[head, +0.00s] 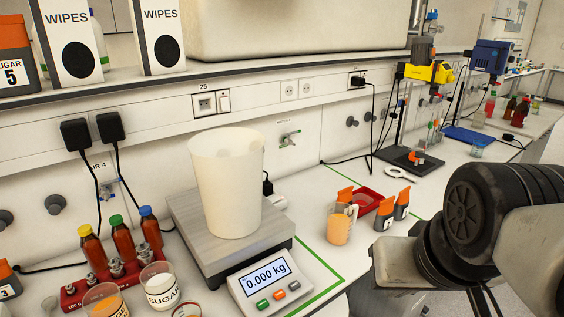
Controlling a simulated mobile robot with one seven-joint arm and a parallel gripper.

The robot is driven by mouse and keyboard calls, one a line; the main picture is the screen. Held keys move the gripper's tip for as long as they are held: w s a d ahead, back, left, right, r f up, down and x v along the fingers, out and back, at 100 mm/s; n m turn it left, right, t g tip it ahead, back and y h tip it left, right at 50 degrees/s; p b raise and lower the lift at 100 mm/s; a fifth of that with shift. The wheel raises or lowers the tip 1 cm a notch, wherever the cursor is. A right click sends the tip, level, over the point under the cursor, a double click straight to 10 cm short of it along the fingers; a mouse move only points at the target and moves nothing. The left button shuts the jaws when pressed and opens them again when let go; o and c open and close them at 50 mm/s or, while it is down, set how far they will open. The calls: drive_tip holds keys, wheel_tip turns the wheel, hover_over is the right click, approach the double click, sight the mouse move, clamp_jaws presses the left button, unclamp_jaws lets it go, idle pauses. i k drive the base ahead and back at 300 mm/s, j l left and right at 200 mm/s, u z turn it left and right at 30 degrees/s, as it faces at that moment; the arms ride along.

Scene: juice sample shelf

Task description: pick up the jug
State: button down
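A small clear jug (340,227) with a handle, holding orange liquid, stands upright on the white bench, right of the scale. A much larger translucent white container (226,185) stands upright on the scale's platform; no handle shows on it. My arm reaches in from the right edge, its nearest grey part in front of and to the right of the small jug, apart from it in the picture. I make out no gripper fingers.
The scale display (265,275) reads 0.000 kg. Orange-capped containers (383,214) and a red tray (368,199) stand close behind and right of the jug. Capped bottles (122,238) and a sugar cup (161,285) are at left. The bench just in front of the jug is clear.

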sight(341, 216)
drive_tip(key=i+l+u, duration=0.1)
drive_tip(key=u, duration=0.25)
drive_tip(key=i+l+u, duration=0.1)
drive_tip(key=l+u, duration=0.6)
drive_tip(key=i+l+u, duration=0.1)
drive_tip(key=l, duration=0.5)
drive_tip(key=i+l+u, duration=0.1)
drive_tip(key=l, duration=1.15)
drive_tip(key=i+u, duration=0.05)
